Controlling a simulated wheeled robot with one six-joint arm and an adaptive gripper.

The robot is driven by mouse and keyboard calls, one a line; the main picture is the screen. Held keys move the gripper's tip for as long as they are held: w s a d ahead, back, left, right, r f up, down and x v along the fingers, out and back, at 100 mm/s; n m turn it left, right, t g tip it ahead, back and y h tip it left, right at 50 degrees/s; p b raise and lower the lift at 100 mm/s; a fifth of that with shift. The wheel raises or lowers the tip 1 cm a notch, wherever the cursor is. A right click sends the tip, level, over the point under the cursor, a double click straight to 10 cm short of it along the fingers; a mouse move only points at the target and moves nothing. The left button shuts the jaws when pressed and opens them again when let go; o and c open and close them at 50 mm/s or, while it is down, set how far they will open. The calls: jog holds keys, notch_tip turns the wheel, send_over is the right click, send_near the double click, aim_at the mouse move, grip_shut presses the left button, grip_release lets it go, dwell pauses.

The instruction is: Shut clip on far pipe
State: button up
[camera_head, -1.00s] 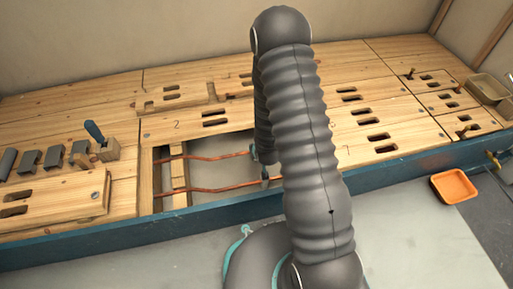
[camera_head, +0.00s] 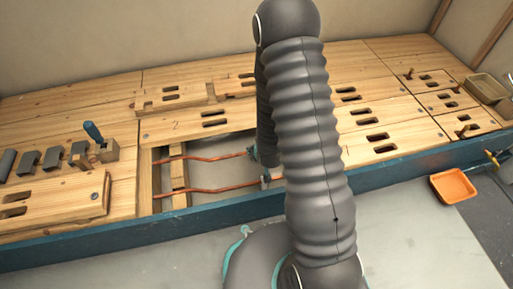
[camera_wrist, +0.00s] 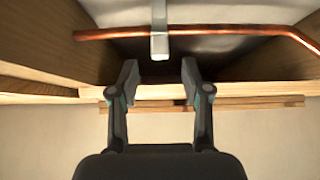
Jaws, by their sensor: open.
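Two copper pipes cross the recess in the wooden floor: the far pipe (camera_head: 205,158) and the near pipe (camera_head: 215,188). Small grey parts show at the right ends of both pipes beside my arm in the head view; I cannot tell clip from gripper there. In the wrist view a copper pipe (camera_wrist: 225,29) runs across the top, with a pale grey clip (camera_wrist: 160,30) on it. Whether the clip is open or shut is not clear. My gripper (camera_wrist: 160,80) is open and empty, its fingers either side of the clip's line, apart from the pipe.
Wooden boards with slots surround the recess (camera_head: 225,145). A blue-handled tool (camera_head: 93,131) and several grey blocks stand at the left. A blue beam (camera_head: 110,235) edges the front. An orange tray (camera_head: 453,186) lies at the right. My arm hides the recess's right part.

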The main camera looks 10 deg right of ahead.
jog(key=shift+v, duration=1.35)
jog(key=s+f+g, duration=0.1)
jog(key=s, duration=0.1)
jog(key=s+f+g, duration=0.1)
jog(key=s+g, duration=0.1)
jog(key=s, duration=0.1)
jog(key=s+f+g, duration=0.1)
jog(key=s, duration=0.1)
jog(key=shift+s+f+g, duration=0.3)
jog(key=shift+f, duration=0.1)
jog(key=s+r+p, duration=0.3)
jog(key=s+r, duration=0.2)
jog(key=r, duration=1.1)
jog(key=s+r+t+p, duration=0.1)
jog(key=s+r+p, duration=0.3)
jog(key=r, duration=1.3)
jog(key=s+r+t+p, duration=0.1)
jog(key=s+r+p, duration=0.2)
jog(key=r, duration=1.4)
jog(key=s, duration=0.3)
jog(key=shift+r+p, duration=0.2)
jog(key=shift+p, duration=0.15)
jog(key=shift+s+f, duration=0.1)
jog(key=shift+c, duration=0.6)
